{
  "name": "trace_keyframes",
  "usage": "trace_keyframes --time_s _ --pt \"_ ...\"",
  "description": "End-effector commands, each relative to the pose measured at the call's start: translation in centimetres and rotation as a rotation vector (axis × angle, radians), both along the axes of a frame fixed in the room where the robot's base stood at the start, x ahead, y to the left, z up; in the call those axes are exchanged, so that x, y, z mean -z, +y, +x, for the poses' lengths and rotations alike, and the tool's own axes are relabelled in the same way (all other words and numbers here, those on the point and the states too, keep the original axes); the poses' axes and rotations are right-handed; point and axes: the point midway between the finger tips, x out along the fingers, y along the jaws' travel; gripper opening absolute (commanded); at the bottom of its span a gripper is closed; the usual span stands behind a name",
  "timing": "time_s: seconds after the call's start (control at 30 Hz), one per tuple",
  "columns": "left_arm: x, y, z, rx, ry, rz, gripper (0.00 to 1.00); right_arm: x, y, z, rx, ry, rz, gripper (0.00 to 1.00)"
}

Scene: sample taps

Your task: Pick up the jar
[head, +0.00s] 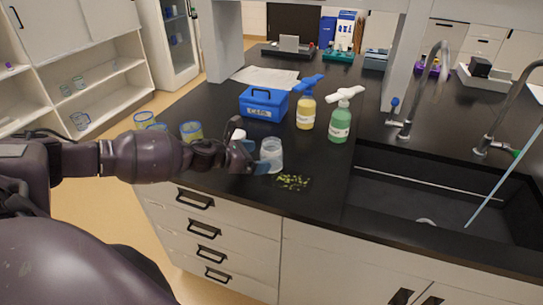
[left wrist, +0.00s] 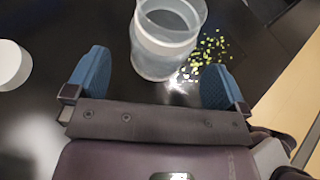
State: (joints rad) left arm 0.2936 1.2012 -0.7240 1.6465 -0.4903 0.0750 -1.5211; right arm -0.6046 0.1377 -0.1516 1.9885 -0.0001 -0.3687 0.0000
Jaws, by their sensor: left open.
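The jar (head: 271,155) is a clear, whitish, translucent vessel standing on the black bench near its front edge. My left gripper (head: 244,162) is just left of it, at about the jar's height. In the left wrist view the jar (left wrist: 166,42) shows beyond and between the two blue fingertips of my left gripper (left wrist: 152,78). The fingers are wide apart with nothing held between them. A white round lid-like piece (left wrist: 12,65) lies at the left of the left wrist view; its top shows behind my gripper in the head view (head: 238,135). My right gripper is not in view.
Green-yellow bits (head: 293,182) lie scattered just right of the jar. Behind stand a blue box (head: 264,104), a yellow pump bottle (head: 306,112) and a green pump bottle (head: 340,124). Blue-rimmed glass vessels (head: 191,131) stand to the left. A sink (head: 430,195) is at the right.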

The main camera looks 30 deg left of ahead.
Motion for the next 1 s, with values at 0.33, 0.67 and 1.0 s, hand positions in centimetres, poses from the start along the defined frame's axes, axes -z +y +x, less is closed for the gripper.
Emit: trace_keyframes --time_s 0.33,0.67,1.0 --pt "1.4 -1.7 2.9 0.0 -0.001 -0.002 1.0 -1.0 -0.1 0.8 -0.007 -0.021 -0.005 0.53" --pt "2.2 -2.4 4.1 0.001 0.002 -0.001 1.0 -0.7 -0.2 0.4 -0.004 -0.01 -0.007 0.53" --pt "2.2 -2.4 4.1 0.0 0.001 0.0 0.65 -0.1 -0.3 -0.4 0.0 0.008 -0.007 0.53"
